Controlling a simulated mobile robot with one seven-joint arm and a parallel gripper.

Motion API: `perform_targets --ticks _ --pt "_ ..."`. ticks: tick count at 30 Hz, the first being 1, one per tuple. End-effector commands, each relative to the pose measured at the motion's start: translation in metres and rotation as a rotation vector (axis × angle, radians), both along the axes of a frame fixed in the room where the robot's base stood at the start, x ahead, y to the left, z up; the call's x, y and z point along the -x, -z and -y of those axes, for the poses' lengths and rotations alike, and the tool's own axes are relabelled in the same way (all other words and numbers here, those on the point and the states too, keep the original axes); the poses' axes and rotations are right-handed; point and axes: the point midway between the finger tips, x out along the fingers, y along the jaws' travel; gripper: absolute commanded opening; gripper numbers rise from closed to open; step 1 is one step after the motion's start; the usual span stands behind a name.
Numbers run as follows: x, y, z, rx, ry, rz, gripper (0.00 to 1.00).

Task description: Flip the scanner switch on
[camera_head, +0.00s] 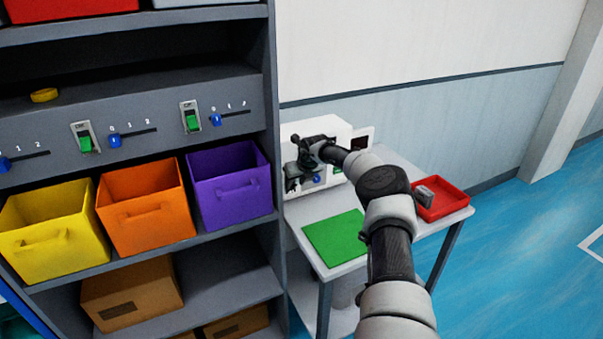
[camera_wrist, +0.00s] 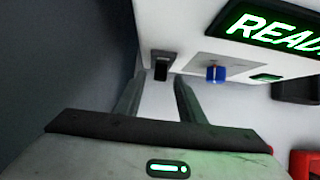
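The scanner (camera_head: 300,130) is a white box on the table beside the shelf. In the wrist view its face (camera_wrist: 180,30) carries a lit green READY display (camera_wrist: 275,27), a small dark switch (camera_wrist: 161,66) and a blue knob (camera_wrist: 215,73). My gripper (camera_head: 298,170) is at the scanner's front and hides part of it in the head view. In the wrist view my gripper (camera_wrist: 157,85) has its two fingers apart with nothing between them. The switch shows just beyond the gap between the fingertips. Contact with it cannot be told.
The grey shelf (camera_head: 274,240) stands close on the left, with other green switches (camera_head: 193,121) and a purple bin (camera_head: 229,185). The table (camera_head: 305,212) holds a green mat (camera_head: 334,237) and a red tray (camera_head: 447,205). The blue floor (camera_head: 530,250) at right is clear.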

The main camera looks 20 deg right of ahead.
Motion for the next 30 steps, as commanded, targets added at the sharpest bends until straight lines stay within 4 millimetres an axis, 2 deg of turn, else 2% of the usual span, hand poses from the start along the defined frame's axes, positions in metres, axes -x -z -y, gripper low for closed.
perform_targets --ticks 18,24,30 --pt "0.076 -0.114 0.004 0.004 0.001 -0.001 0.36" --pt "0.088 -0.133 0.004 0.001 0.002 -0.001 0.36" --pt "0.091 -0.137 0.004 0.0 0.001 -0.001 0.36"
